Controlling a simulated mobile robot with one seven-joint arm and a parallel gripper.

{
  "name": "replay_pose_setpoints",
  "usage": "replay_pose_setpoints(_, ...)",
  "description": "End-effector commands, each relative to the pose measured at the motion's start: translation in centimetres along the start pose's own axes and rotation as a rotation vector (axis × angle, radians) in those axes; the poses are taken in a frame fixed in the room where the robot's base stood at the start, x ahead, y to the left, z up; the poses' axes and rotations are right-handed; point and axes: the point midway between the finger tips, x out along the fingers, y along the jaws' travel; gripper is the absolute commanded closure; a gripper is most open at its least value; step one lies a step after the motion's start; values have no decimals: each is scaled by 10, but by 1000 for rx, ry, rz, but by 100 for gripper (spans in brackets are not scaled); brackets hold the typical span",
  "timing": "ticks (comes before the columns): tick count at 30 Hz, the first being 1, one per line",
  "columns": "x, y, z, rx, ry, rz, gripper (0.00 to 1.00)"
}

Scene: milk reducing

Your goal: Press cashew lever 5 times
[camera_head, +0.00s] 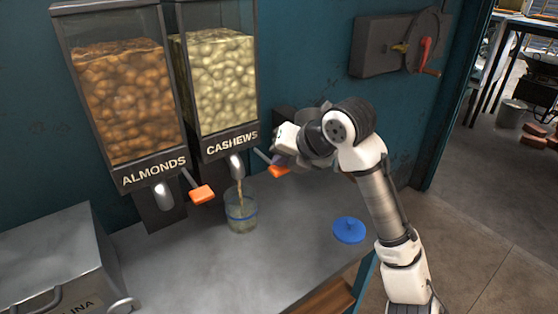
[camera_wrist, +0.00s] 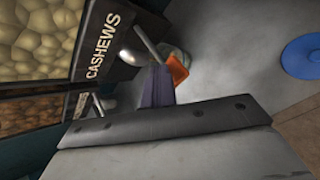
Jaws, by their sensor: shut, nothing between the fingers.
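The cashew dispenser (camera_head: 221,85) hangs on the wall, labelled CASHEWS. Its lever has an orange tip (camera_head: 279,171), which also shows in the wrist view (camera_wrist: 178,70). My gripper (camera_head: 277,160) is shut and empty, with its purple-grey fingers (camera_wrist: 158,84) right at the lever tip. They appear to touch it, though contact is hard to confirm.
The almond dispenser (camera_head: 122,90) with its own orange lever (camera_head: 202,194) is to the left. A blue lid (camera_head: 348,230) lies on the counter (camera_head: 200,275) at right. A metal box (camera_head: 50,260) stands front left. A grey wall box with a red handle (camera_head: 400,42) is behind my arm.

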Motion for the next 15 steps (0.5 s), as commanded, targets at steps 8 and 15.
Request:
replay_pose_setpoints(8, 1, 0, -1, 0, 3, -1, 100)
replay_pose_setpoints(15, -4, 4, 3, 0, 4, -1, 100)
